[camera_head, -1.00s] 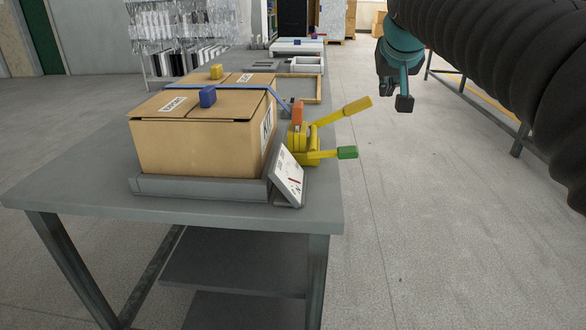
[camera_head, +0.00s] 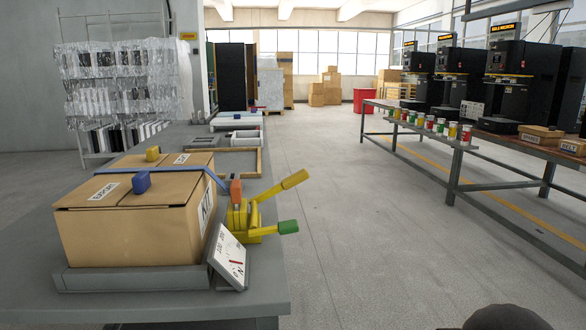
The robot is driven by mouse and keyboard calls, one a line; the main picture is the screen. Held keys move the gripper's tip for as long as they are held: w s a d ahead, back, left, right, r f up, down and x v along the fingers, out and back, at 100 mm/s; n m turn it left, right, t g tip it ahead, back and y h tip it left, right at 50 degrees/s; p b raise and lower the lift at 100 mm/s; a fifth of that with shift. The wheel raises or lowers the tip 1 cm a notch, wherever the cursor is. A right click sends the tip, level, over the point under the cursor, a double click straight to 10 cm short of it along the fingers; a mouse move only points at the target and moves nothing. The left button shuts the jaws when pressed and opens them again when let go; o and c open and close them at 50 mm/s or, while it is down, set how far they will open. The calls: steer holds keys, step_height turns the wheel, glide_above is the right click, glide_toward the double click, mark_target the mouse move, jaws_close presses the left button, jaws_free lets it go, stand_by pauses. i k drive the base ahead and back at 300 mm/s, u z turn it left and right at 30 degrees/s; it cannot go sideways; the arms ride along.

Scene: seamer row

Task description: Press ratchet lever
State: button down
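The yellow ratchet (camera_head: 238,218) sits on the table at the right side of a cardboard kit box (camera_head: 141,223). A long yellow lever (camera_head: 281,190) sticks up and to the right from it. A lower yellow handle with a green tip (camera_head: 287,227) points right. An orange block (camera_head: 236,190) stands at the ratchet's top left. A blue strap (camera_head: 185,168) runs over the box toward the ratchet. A tilted white gauge panel (camera_head: 229,257) is in front of the ratchet. My gripper is out of view; only a dark rounded shape shows at the bottom right.
The grey table (camera_head: 269,290) holds the box in a low tray (camera_head: 138,279). Trays and a wooden frame (camera_head: 237,163) lie farther back. A rack of bagged parts (camera_head: 119,88) stands at the left. A bench with cans and black machines (camera_head: 452,142) is at the right. The floor between is clear.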

mark_target(295, 178)
steer(key=z, duration=0.55)
steer(key=k, duration=1.35)
steer(key=z, duration=0.1)
steer(key=i, duration=0.45)
steer(key=u, duration=0.85)
steer(key=i, duration=1.2)
steer(key=z, duration=0.35)
